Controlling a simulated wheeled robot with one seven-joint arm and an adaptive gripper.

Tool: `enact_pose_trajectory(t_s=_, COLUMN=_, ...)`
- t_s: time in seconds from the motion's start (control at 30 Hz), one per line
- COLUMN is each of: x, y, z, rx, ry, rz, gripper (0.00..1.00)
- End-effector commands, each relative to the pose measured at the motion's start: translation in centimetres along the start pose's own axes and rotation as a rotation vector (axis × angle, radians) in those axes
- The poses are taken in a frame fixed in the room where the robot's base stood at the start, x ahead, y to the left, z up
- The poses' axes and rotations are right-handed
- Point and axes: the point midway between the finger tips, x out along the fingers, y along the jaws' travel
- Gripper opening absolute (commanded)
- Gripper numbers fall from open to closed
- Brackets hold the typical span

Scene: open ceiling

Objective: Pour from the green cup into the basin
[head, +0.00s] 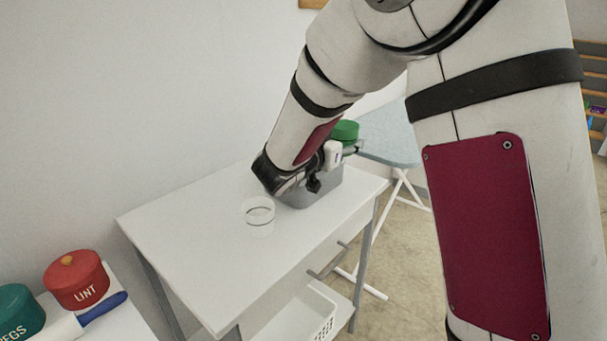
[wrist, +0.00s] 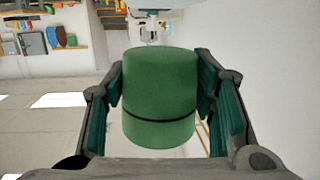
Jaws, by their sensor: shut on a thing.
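The green cup (wrist: 160,90) is between the two fingers of my gripper (wrist: 160,95) in the wrist view, and the fingers are shut on its sides. It is a green cylinder with a dark band. In the head view the cup (head: 345,131) shows above the grey basin (head: 322,190), partly behind my wrist. The basin stands on the white table, and its far and left parts are hidden by my arm. The cup's mouth and contents cannot be seen.
A clear glass (head: 258,216) stands on the white table (head: 205,245), left of the basin. A red LINT canister (head: 77,281) and a teal canister (head: 17,312) are at lower left. An ironing board (head: 392,143) stands behind the table. The table's left part is clear.

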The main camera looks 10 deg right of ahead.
Motion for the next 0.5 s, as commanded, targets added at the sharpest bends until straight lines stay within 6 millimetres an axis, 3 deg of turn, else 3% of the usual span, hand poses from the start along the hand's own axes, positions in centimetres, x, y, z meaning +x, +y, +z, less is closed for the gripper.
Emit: enact_pose_trajectory(t_s=0.5, x=0.4, y=-0.4, z=1.8, rx=0.022, ry=0.000, rz=0.126, gripper=0.16)
